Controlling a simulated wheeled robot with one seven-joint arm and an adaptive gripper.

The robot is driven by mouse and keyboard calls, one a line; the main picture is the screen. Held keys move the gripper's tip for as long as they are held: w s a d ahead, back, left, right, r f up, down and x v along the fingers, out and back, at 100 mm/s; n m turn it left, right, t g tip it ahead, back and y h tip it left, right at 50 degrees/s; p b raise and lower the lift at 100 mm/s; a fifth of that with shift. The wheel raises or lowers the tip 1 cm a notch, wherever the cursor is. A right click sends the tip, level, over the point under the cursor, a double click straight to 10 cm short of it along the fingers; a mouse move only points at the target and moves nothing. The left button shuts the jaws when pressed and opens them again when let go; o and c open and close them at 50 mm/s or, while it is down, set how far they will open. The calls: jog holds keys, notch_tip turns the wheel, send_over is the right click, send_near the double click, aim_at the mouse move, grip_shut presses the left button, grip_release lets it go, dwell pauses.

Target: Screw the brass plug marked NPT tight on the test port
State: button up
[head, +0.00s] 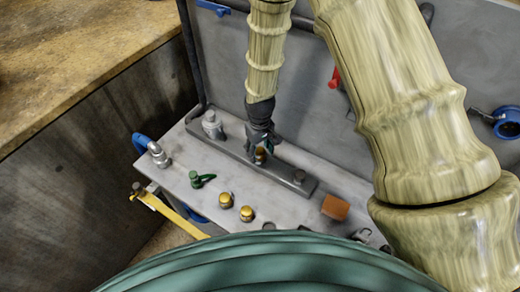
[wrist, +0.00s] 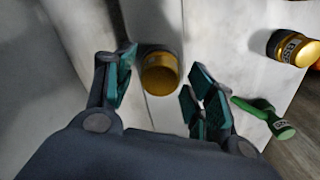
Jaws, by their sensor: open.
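My gripper (head: 262,145) points down over the long grey bar (head: 232,142) on the bench top. Its jaws are open around a brass plug (wrist: 160,76), with a finger pad on each side and visible gaps. The same plug shows small between the fingers in the head view (head: 260,155). No marking on it can be read, and how it sits at the port is hidden. Two more brass plugs, a left one (head: 226,200) and a right one (head: 247,213), stand nearer on the bench top. A labelled brass plug (wrist: 294,48) lies upper right in the wrist view; its label is hard to read.
A green handled fitting (head: 200,179) stands left of the brass plugs. A metal fitting (head: 212,124) rises at the bar's left end. An orange-brown block (head: 335,207) lies to the right. A yellow strap (head: 170,211) hangs at the left edge. A grey wall (head: 340,130) stands behind.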

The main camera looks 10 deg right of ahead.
jog(key=n, duration=0.5)
jog(key=n+p, duration=0.1)
jog(key=n, duration=0.4)
jog(key=n+p, duration=0.1)
jog(key=n, duration=0.2)
jog(key=shift+r, duration=0.1)
jog(key=n, duration=0.2)
jog(key=shift+n, duration=0.3)
jog(key=n, duration=0.5)
jog(key=shift+c, duration=0.3)
